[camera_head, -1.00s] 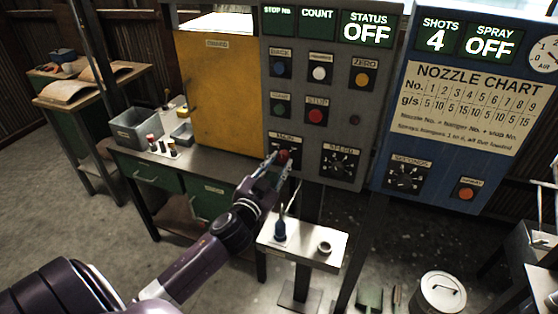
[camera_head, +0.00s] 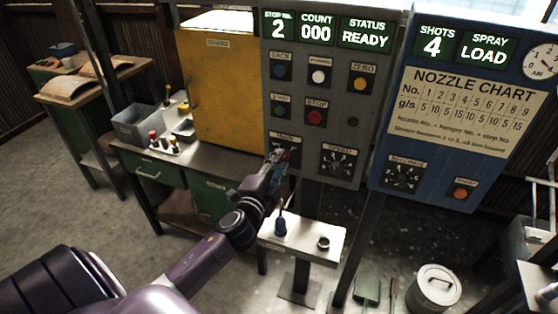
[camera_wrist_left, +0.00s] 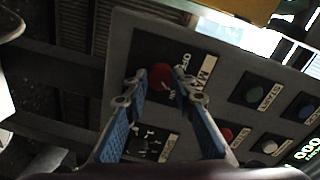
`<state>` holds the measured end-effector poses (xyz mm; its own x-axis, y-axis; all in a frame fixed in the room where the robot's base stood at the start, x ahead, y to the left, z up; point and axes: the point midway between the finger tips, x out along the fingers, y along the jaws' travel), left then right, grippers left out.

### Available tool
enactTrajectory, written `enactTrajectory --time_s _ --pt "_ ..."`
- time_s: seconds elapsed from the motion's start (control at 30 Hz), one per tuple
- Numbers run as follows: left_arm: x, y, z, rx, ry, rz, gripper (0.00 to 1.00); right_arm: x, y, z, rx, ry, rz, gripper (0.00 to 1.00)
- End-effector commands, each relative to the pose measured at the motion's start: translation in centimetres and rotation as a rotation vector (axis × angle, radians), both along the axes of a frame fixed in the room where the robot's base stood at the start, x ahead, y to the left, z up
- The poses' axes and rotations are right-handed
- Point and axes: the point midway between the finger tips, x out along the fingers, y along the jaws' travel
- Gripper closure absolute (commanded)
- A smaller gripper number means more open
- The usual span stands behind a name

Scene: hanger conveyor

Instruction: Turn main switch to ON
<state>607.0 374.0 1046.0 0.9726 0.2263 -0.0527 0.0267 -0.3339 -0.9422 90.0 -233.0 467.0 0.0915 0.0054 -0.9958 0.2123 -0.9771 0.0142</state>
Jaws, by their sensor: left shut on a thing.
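The main switch is a red knob (camera_wrist_left: 161,76) on a dark plate at the lower left of the grey control panel (camera_head: 350,80). In the wrist view the plate's label partly reads "MAIN", with "OFF" lettering beside it. My left gripper (camera_head: 279,157) is at this switch, its blue-padded fingers on either side of the red knob and shut on it. In the head view the gripper largely covers the knob. The panel displays (camera_head: 318,28) are lit and read stop no. 2, count 000 and status READY. My right gripper is not in view.
The speed dial (camera_head: 340,160) is just right of the switch, with the red stop button (camera_head: 316,117) above. A yellow cabinet (camera_head: 225,85) stands to the left. A small stand (camera_head: 325,258) with a blue-based tool is below. A blue spray panel (camera_head: 400,130) is at the right.

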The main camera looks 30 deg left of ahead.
Motion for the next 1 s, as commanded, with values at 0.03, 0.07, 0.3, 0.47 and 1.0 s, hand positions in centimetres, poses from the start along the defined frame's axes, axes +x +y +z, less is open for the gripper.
enactTrajectory --time_s 0.03,0.07,0.3,0.47,1.0 --pt "0.03 -0.02 0.14 0.026 0.006 0.000 1.00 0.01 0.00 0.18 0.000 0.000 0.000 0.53" --pt "0.03 -0.03 0.15 0.041 0.009 0.000 1.00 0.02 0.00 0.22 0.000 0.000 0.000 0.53" --pt "0.04 -0.08 0.14 0.127 0.029 -0.001 1.00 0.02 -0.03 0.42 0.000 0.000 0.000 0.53" --pt "0.04 -0.09 0.12 0.148 0.034 -0.001 1.00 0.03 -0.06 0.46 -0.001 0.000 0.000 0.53" --pt "0.03 -0.07 0.09 0.155 0.036 -0.001 0.63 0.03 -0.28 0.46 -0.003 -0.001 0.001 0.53"
